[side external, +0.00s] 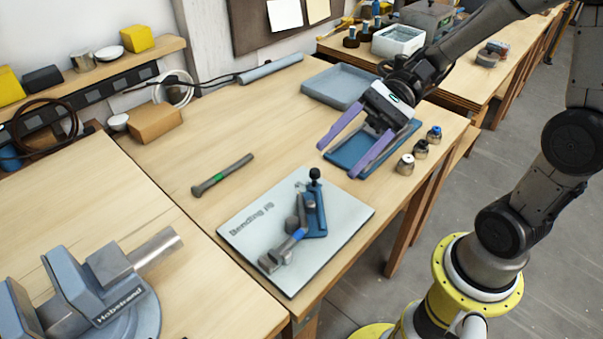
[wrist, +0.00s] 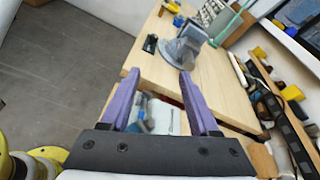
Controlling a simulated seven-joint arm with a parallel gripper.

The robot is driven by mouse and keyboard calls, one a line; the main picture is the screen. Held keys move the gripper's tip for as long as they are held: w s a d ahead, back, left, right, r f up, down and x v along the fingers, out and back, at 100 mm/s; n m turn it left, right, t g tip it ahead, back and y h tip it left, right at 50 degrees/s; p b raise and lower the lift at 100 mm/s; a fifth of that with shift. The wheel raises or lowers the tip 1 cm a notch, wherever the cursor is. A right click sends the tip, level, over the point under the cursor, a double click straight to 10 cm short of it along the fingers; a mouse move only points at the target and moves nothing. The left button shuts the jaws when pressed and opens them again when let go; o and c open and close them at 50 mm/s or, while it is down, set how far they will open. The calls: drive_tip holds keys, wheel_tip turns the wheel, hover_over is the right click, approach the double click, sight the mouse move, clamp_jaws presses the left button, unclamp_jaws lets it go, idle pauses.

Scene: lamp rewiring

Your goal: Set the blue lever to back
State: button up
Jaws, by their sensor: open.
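The bending jig (side external: 259,219) is a pale board lettered "Bending jig" on the bench. On it, a blue lever (side external: 316,217) lies beside grey jig parts, with a black ball knob (side external: 314,174) upright at its far end. A grey bar-like part with a blue band (side external: 299,234) lies left of it. My gripper (side external: 337,161) has two long purple fingers spread apart and empty. It hangs above the bench, just beyond and right of the knob, apart from it. In the wrist view, blue jig parts (wrist: 140,112) show small between the fingers, partly hidden by them.
A blue tray (side external: 340,162) lies under my gripper, with several small capped jars (side external: 405,164) to its right. A grey tray (side external: 335,88) stands behind. A hammer-like tool (side external: 222,175) lies left of the jig. A vise (side external: 100,295) stands front left.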

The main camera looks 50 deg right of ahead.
drive_tip(key=w+d+f+m+t+y, duration=0.2)
drive_tip(key=w+d+f+m+t, duration=0.5)
drive_tip(key=w+d+m, duration=0.25)
drive_tip(key=f, duration=0.5)
drive_tip(key=s+f, duration=0.1)
drive_tip(key=f, duration=0.2)
drive_tip(key=shift+d, duration=0.15)
hover_over(302, 192)
drive_tip(key=shift+f, duration=0.1)
clamp_jaws()
idle(0.8)
